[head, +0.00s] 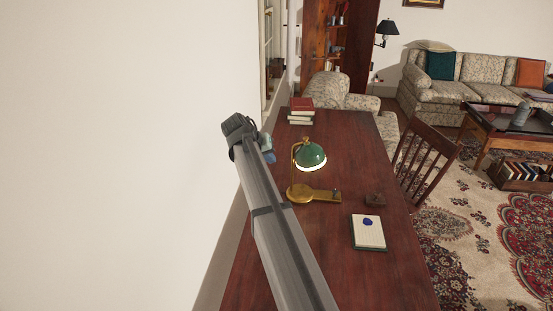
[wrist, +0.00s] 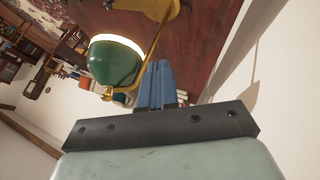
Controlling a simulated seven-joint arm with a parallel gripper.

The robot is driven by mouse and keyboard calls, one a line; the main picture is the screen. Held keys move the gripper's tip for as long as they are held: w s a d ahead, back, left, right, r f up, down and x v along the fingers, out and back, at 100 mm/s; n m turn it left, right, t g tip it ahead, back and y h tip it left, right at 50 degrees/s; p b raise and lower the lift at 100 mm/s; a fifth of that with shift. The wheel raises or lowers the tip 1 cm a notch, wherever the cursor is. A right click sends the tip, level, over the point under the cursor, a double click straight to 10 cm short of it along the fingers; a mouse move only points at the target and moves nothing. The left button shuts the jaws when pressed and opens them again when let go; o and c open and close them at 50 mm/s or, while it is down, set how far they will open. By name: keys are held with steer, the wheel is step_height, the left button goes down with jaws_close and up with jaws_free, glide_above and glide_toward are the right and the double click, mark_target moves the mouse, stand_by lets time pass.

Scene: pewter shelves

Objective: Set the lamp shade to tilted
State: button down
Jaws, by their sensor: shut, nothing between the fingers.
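A desk lamp with a green shade (head: 311,155), a brass stem and a brass base (head: 315,194) stands on the dark red-brown desk. The shade's lit opening faces down in the head view. In the wrist view the green shade (wrist: 112,63) is left of my fingers, with the curved brass stem (wrist: 157,38) behind it and the base at the top edge. My gripper (wrist: 156,84) has its blue fingers together and empty, close beside the shade and stem; contact cannot be told. In the head view my gripper (head: 267,148) is partly hidden by my arm, left of the lamp.
A stack of books (head: 301,109) stands at the desk's far end. A notepad (head: 368,232) with a blue item and a small brown object (head: 375,200) lie right of the lamp. A wooden chair (head: 425,160) is at the right edge; a white wall (head: 110,150) bounds the left.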

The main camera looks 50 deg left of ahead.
mark_target(301, 168)
steer(key=w+d+f, duration=0.1)
steer(key=w+f, duration=0.5)
steer(key=w, duration=0.2)
steer(key=shift+w, duration=0.4)
steer(key=shift+d+f, duration=0.1)
steer(key=shift+w+d+f+n+t+h, duration=0.25)
steer(key=shift+w+d+t+h, duration=0.15)
steer(key=shift+w+d+t, duration=0.1)
steer(key=shift+w+d+f+n+t+h, duration=0.15)
steer(key=shift+w+d+f+t+h, duration=0.05)
steer(key=shift+w+d+t+h, duration=0.25)
